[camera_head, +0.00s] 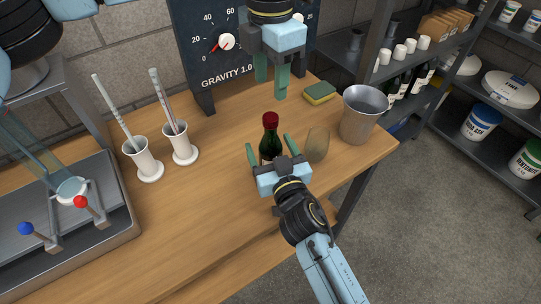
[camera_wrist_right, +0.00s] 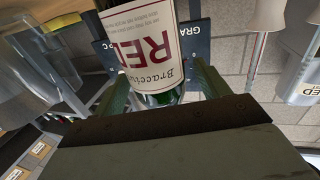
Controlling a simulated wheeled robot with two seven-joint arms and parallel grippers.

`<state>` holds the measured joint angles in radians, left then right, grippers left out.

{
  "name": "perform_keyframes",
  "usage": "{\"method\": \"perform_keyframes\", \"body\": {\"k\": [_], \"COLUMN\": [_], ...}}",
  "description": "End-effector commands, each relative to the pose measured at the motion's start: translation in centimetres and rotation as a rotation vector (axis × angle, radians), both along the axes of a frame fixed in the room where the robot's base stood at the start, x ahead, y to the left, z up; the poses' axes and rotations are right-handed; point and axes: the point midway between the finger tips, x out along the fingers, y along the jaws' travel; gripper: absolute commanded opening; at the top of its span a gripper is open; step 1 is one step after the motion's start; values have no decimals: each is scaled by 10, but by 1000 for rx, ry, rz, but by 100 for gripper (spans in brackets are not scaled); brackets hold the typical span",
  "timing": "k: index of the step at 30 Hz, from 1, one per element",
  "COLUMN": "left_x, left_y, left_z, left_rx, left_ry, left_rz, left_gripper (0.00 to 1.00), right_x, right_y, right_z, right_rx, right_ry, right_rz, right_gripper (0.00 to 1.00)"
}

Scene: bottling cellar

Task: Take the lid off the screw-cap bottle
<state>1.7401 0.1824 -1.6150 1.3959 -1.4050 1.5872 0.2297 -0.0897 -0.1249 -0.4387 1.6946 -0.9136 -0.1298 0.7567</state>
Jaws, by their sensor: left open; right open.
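The screw-cap bottle (camera_head: 269,143) is dark green and stands upright on the wooden table, with a red lid (camera_head: 270,119) on top. In the right wrist view its white label (camera_wrist_right: 150,48) reads "RED". My right gripper (camera_head: 269,145) is open, with its green fingers on either side of the bottle; contact cannot be made out. Its fingers also flank the bottle in the right wrist view (camera_wrist_right: 160,78). My left gripper (camera_head: 271,88) is open and empty, pointing down above and behind the bottle, apart from the lid. The bottle's lower part is hidden by my right gripper in the head view.
An amber glass (camera_head: 317,145) stands close right of the bottle, with a metal bucket (camera_head: 360,115) beyond. A sponge (camera_head: 320,93) lies behind. Two white cups (camera_head: 145,160) (camera_head: 181,145) with tubes stand left. A gravity gauge board (camera_head: 215,60) stands at the back.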

Motion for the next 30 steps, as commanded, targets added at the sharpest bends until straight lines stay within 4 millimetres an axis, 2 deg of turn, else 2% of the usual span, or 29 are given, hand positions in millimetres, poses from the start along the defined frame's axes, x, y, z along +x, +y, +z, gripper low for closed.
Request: {"method": "perform_keyframes", "body": {"k": [6, 15, 30], "left_x": [0, 0, 0], "left_y": [0, 0, 0], "left_z": [0, 0, 0], "left_rx": [-1, -1, 0], "left_ry": [1, 1, 0], "left_rz": [0, 0, 0], "left_gripper": [46, 46, 46], "right_x": [14, 15, 15], "right_y": [5, 5, 5], "right_z": [0, 0, 0], "right_rx": [1, 1, 0], "right_ry": [0, 0, 0], "right_rz": [0, 0, 0], "right_gripper": [74, 73, 8]}}
